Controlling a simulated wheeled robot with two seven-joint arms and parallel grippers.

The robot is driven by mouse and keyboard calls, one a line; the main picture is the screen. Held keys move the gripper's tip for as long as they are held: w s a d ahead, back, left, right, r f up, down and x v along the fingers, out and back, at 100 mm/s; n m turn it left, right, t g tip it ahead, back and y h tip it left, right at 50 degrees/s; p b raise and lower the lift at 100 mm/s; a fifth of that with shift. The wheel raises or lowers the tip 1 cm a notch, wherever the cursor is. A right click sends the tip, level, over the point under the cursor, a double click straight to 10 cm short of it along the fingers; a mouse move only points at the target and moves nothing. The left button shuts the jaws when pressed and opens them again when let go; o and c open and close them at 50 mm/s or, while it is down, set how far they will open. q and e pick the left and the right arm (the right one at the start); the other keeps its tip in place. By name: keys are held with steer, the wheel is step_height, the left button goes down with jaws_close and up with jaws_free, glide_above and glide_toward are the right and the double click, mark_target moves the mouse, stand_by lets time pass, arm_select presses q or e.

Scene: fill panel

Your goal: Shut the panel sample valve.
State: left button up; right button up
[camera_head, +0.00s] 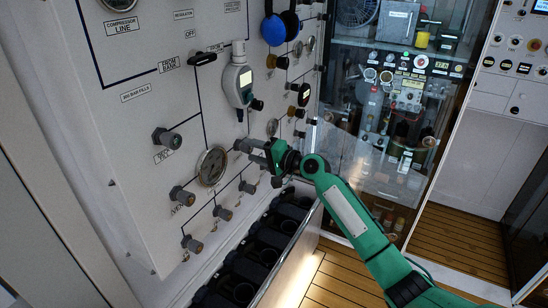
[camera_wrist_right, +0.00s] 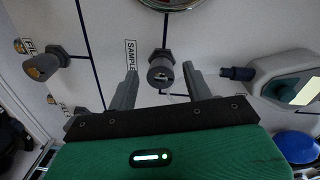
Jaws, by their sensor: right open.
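The sample valve (camera_wrist_right: 161,72) is a dark grey round knob on the white panel, beside a vertical label reading SAMPLE (camera_wrist_right: 131,55). In the right wrist view it sits between the tips of my open right gripper (camera_wrist_right: 160,84), with gaps on both sides. I cannot tell how deep the fingers reach around it. In the head view my right gripper (camera_head: 250,150) is close to the panel (camera_head: 130,65), right of the gauge, and largely covers the valve there. My left gripper is not in view.
A round gauge (camera_head: 212,166) and a grey handheld device (camera_head: 238,80) are close to my right gripper. A valve labelled FILL (camera_wrist_right: 40,65) is left of it in the wrist view. Blue ear defenders (camera_head: 274,29) hang above. A black-slotted rack (camera_head: 265,235) runs below the panel.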

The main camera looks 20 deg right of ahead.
steer(key=b+v, duration=0.4)
steer(key=v, duration=0.8)
steer(key=shift+s+d+b, duration=0.25)
steer(key=shift+b, duration=0.05)
steer(key=shift+f, duration=0.1)
